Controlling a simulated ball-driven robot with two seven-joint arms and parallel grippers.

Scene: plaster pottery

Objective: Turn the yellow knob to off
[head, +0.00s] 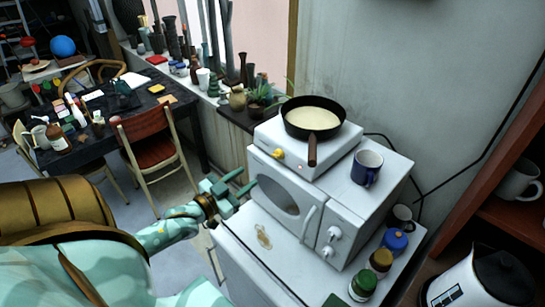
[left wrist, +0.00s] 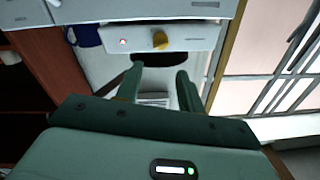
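The yellow knob (head: 278,153) is on the front of a white hot plate (head: 263,141), which stands on a white microwave. A dark frying pan (head: 314,116) with pale contents sits on the hot plate, its brown handle toward the front. My left gripper (head: 248,179) is open and empty, in front of the microwave, left of and lower than the knob. In the left wrist view the knob (left wrist: 160,40) shows beyond the open fingers (left wrist: 159,83), apart from them, with a small red light (left wrist: 123,42) beside it. The knob's exact setting is too small to read. My right gripper is out of view.
A blue mug (head: 366,168) stands on the microwave (head: 335,210) beside the hot plate. Several jars (head: 380,262) and a kettle (head: 485,280) stand at the lower right. A plant (head: 258,94) is left of the hot plate. A chair (head: 155,145) and a cluttered table are further left.

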